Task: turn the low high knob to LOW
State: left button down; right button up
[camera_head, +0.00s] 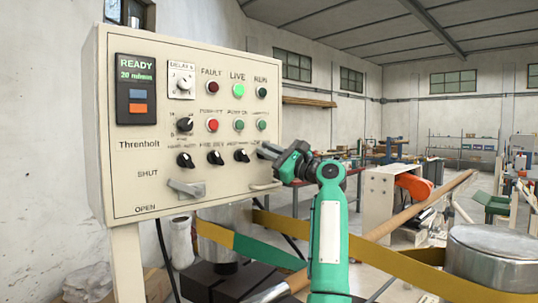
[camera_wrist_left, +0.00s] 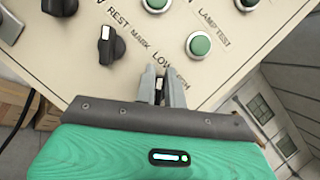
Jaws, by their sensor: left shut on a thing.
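The low high knob (camera_wrist_left: 158,84) is at the lower right of the cream control panel (camera_head: 125,190). In the left wrist view its label reads LOW, and the rest is partly covered by my fingers. My left gripper (camera_wrist_left: 160,88) is shut on this knob, one finger on each side. Only a small part of the knob shows between the fingers, so its pointer direction cannot be told. In the head view my left gripper (camera_head: 264,152) touches the panel's right side and hides the knob. My right gripper is not in view.
Black knobs (camera_head: 215,158) stand in a row left of my gripper. Green buttons (camera_wrist_left: 199,44) sit close above it. A grey lever (camera_head: 187,188) and a handle (camera_head: 264,186) are lower on the panel. Yellow bands (camera_head: 370,255) and a metal drum (camera_head: 493,255) are behind my arm.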

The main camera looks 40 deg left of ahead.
pick_arm(q)
jog(key=shift+w+a+f, duration=0.1)
jog(key=shift+f, duration=0.25)
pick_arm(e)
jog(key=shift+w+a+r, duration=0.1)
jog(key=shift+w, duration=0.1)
